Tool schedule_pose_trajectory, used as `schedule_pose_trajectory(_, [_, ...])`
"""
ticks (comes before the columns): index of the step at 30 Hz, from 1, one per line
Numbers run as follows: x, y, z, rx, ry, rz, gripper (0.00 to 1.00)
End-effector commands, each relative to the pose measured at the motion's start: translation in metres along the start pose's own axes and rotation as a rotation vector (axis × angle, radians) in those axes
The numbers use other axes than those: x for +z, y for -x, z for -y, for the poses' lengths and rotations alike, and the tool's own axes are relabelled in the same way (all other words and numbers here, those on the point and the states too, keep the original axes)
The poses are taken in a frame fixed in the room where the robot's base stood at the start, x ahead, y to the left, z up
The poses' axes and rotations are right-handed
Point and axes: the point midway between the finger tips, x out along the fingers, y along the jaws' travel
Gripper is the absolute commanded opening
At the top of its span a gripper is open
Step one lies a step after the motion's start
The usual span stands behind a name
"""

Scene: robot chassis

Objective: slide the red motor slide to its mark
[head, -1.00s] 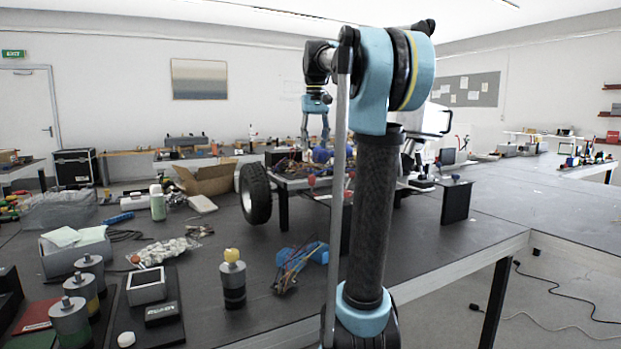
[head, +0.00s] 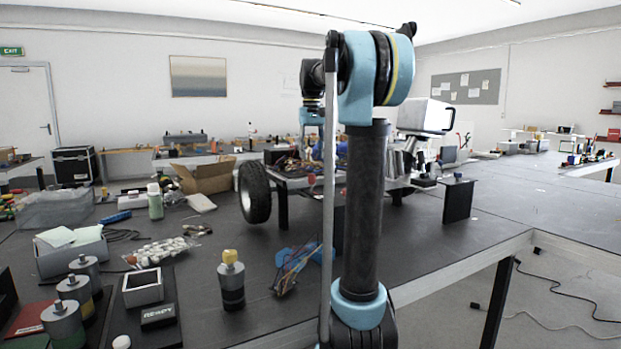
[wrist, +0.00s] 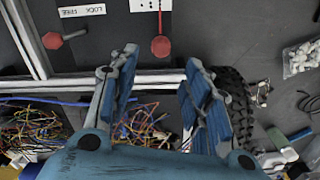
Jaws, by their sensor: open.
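In the wrist view, a red knob (wrist: 160,46) lies just beyond and between my fingertips, beside a white slotted plate. A second red knob (wrist: 52,40) with a grey stem sits at the left, beside a label reading LOCK FREE. I cannot tell for sure which knob is the motor slide, and no mark is clearly visible. My gripper (wrist: 161,57) is open and empty, its blue-padded fingers over the chassis edge. In the head view, a red knob (head: 311,179) shows on the chassis; my arm hides part of it.
Coloured wires (wrist: 40,128) lie in the chassis below a metal rail (wrist: 150,82). A black wheel (head: 254,193) stands at the chassis's left side. A bag of white pieces (wrist: 301,58) lies right of the wheel. Dark table around it is partly clear.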

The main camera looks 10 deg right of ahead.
Motion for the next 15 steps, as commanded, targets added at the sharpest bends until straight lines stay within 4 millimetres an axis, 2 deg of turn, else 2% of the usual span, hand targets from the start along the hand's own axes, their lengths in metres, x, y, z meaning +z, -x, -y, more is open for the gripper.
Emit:
schedule_pose_trajectory(9, [0.000,-0.055,0.000,0.000,0.000,0.000,0.44])
schedule_pose_trajectory(15, [0.000,-0.078,0.000,0.000,0.000,0.000,0.44])
